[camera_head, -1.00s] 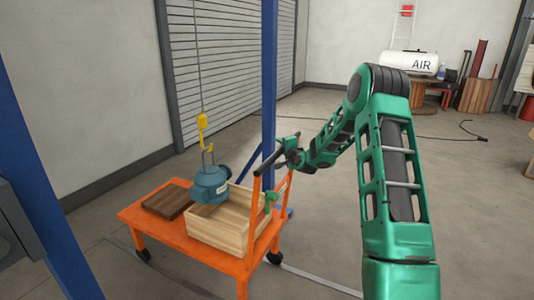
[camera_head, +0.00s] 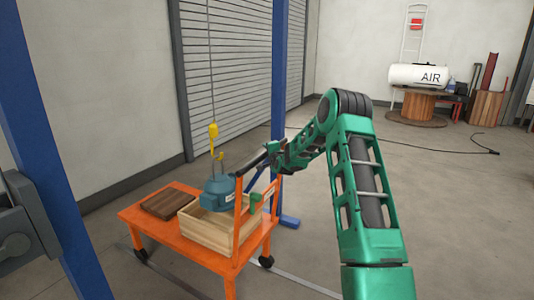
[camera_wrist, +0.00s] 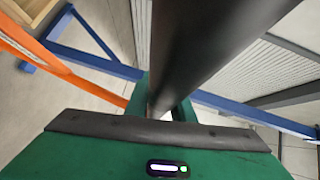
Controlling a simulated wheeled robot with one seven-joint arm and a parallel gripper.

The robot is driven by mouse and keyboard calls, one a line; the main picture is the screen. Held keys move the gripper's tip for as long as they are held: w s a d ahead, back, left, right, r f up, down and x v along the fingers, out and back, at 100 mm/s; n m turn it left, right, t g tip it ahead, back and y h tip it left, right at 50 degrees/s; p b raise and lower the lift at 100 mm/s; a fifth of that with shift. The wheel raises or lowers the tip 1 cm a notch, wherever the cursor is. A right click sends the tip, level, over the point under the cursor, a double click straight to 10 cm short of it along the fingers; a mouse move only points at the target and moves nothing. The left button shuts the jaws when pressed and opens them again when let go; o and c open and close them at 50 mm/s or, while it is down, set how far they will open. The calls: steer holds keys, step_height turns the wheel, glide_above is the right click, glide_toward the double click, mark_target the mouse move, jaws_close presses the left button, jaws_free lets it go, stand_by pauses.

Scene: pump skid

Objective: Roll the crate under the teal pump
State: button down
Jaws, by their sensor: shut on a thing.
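The teal pump (camera_head: 216,194) hangs from a yellow hook (camera_head: 213,138) on a chain. The open wooden crate (camera_head: 215,238) stands on an orange cart (camera_head: 190,257). I cannot tell the gap between pump and crate. My gripper (camera_head: 275,150) is shut on the cart's dark handle bar (camera_head: 254,162). In the wrist view the bar (camera_wrist: 210,45) runs up between the jaws, and the crate is barely seen at the top left.
A blue post (camera_head: 279,75) with blue feet (camera_head: 289,221) stands behind the cart; another blue post (camera_head: 50,140) is at the left. The floor at right is mostly clear, with a cable (camera_head: 470,151).

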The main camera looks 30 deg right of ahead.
steer(key=shift+d+f, duration=0.1)
steer(key=shift+f, duration=0.05)
steer(key=c, duration=1.5)
jaws_free()
steer(key=shift+c, duration=0.2)
steer(key=shift+s, duration=0.1)
steer(key=v, duration=1)
steer(key=shift+s, duration=0.2)
steer(key=shift+a, duration=0.25)
